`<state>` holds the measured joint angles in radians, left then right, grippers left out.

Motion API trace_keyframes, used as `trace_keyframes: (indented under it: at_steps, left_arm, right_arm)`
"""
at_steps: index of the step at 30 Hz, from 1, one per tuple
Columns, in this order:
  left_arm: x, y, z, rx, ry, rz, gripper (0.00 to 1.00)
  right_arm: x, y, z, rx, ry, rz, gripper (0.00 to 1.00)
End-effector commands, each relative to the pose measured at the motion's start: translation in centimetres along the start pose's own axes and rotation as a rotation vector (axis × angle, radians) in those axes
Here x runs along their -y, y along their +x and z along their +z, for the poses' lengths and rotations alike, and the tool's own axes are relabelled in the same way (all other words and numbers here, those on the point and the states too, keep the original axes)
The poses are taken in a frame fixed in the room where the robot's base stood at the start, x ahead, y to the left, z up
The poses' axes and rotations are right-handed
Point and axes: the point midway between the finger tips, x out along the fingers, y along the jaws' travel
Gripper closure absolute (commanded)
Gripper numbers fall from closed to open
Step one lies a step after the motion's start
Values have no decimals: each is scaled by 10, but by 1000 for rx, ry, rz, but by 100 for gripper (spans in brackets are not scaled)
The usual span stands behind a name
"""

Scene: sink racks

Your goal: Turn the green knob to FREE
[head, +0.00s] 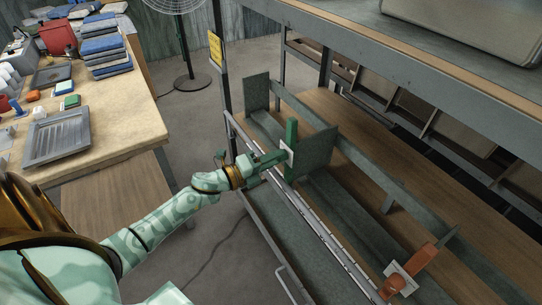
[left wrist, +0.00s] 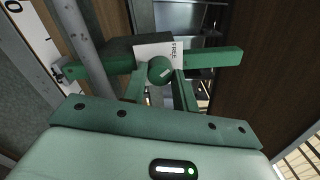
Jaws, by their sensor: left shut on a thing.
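The green knob (left wrist: 160,70) is a round green grip in front of a white label plate (left wrist: 158,49) in the left wrist view. The word FREE shows on that plate. A long green bar (left wrist: 215,57) runs behind the knob; in the head view the bar (head: 291,133) stands upright beside a grey-green divider plate (head: 318,150). My left gripper (head: 276,158) reaches in from the left and is shut on the knob; its fingers also show in the left wrist view (left wrist: 159,84). The knob is mostly hidden in the head view, and I cannot tell its setting. My right gripper is out of view.
An orange knob (head: 395,283) with a white plate sits farther along the rail (head: 312,218). A metal shelf (head: 420,75) overhangs at the upper right. Floor shows between bench and rack.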

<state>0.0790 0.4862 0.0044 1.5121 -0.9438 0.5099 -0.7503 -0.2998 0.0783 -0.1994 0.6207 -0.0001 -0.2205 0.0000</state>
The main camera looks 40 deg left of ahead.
Motion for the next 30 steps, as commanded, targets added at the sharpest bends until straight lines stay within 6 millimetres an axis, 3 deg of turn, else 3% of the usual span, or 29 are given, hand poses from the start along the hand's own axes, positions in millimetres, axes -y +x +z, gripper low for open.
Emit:
trace_keyframes:
  at_steps: [10,26,27,28,30]
  left_arm:
    - [0,0,0,0,-127,1,94]
    - [-1,0,0,0,-148,2,94]
    - [-1,0,0,0,-148,2,60]
    - [-1,0,0,0,-148,2,52]
    - [-1,0,0,0,-147,2,50]
  right_arm:
    - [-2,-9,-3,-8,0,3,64]
    - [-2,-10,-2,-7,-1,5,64]
    - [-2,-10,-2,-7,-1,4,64]
    - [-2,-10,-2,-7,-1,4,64]
    - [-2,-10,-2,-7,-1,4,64]
